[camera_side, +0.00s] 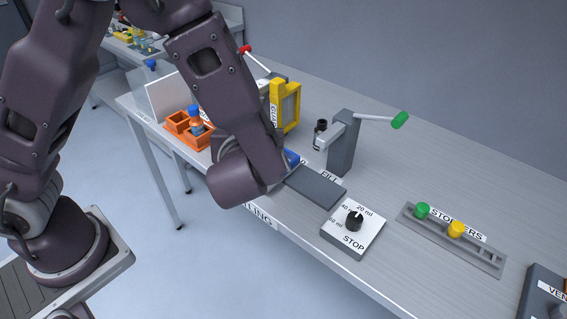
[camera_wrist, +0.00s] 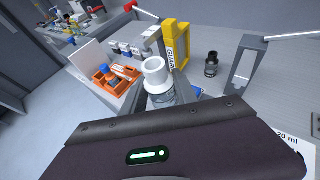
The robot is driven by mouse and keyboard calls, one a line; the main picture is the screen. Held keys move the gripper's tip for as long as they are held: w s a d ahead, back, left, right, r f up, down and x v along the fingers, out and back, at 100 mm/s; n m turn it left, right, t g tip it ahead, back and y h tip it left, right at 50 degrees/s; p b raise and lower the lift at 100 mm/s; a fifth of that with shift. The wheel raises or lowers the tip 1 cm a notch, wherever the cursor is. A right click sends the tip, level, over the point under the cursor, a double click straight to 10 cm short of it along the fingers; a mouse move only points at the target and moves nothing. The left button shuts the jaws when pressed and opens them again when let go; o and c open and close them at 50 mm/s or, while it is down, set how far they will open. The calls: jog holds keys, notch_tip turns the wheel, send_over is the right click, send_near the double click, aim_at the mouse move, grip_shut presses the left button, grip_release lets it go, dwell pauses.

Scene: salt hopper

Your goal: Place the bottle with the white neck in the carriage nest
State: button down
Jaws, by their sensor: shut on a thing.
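The bottle with the white neck (camera_wrist: 157,80) is in the wrist view, clear-bodied below a white ring-shaped neck. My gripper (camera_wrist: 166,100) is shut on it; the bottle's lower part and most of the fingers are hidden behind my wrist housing. In the side view my arm hides both gripper and bottle. A small blue part (camera_side: 291,157) shows past my wrist, by the FILL label; it may belong to the carriage. I cannot make out the nest itself, nor whether the bottle touches it.
An orange rack (camera_side: 174,125) holds a blue-capped bottle (camera_side: 195,118). A yellow block (camera_side: 287,104) stands behind my wrist. A dark-necked bottle (camera_side: 320,134) is by the grey post (camera_side: 342,148) with the green-knobbed lever. A dial box (camera_side: 353,232) and stopper rail (camera_side: 455,238) lie to the right.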

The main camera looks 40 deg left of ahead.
jog(key=w+a+r, duration=0.2)
jog(key=w, duration=0.8)
jog(key=f, duration=1)
jog(key=w+f, duration=0.1)
jog(key=f, duration=0.4)
jog(key=shift+a, duration=0.1)
jog(key=shift+f, duration=0.1)
jog(key=c, duration=1)
grip_release()
jog(key=shift+o, duration=0.2)
